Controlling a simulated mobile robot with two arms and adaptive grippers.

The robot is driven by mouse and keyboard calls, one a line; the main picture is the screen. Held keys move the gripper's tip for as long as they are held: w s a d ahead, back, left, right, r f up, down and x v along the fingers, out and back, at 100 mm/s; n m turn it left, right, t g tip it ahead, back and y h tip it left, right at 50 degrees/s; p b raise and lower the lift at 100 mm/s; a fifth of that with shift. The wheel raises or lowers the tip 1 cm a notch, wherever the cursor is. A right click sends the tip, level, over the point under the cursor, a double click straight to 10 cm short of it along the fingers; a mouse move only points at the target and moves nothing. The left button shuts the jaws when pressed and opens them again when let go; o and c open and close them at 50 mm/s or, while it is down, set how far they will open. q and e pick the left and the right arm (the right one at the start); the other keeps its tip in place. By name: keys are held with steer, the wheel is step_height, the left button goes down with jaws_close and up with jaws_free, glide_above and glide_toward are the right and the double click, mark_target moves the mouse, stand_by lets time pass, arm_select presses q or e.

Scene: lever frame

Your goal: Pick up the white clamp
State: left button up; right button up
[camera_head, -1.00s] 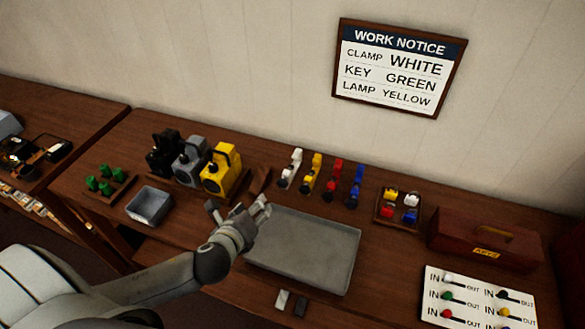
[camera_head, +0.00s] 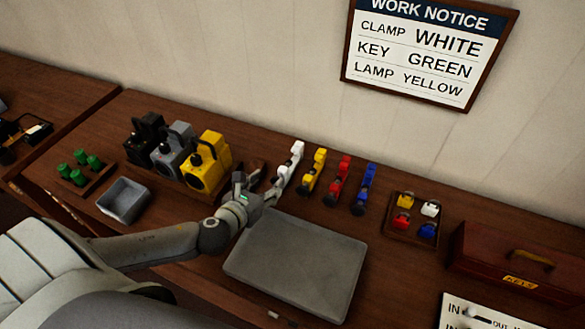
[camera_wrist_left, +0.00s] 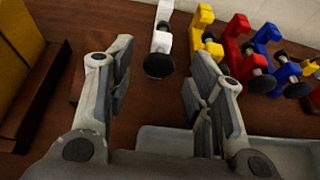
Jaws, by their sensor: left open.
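The white clamp (camera_head: 291,165) stands on the table at the left end of a row of clamps. In the left wrist view the white clamp (camera_wrist_left: 162,45) with its dark knob lies ahead, in the gap between the fingers. My left gripper (camera_head: 258,188) is open and empty, just left of and in front of the white clamp; it also shows in the left wrist view (camera_wrist_left: 158,85). The fingers do not visibly touch the clamp. My right gripper is not in view.
Yellow (camera_head: 313,172), red (camera_head: 338,180) and blue (camera_head: 365,188) clamps stand right of the white one. The yellow lamp (camera_head: 208,162) is to the left. A grey tray (camera_head: 295,262) lies in front. The work notice (camera_head: 428,50) hangs on the wall.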

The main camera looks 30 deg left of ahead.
mark_target(281, 172)
arm_select(q)
steer(key=x, duration=0.4)
steer(key=shift+w+p, duration=0.15)
steer(key=shift+p, duration=0.2)
steer(key=shift+p+x, duration=0.6)
steer(key=shift+x, duration=2.8)
steer(key=shift+d+f, duration=0.1)
steer(key=shift+f, duration=0.1)
jaws_close()
steer(key=shift+r, duration=0.15)
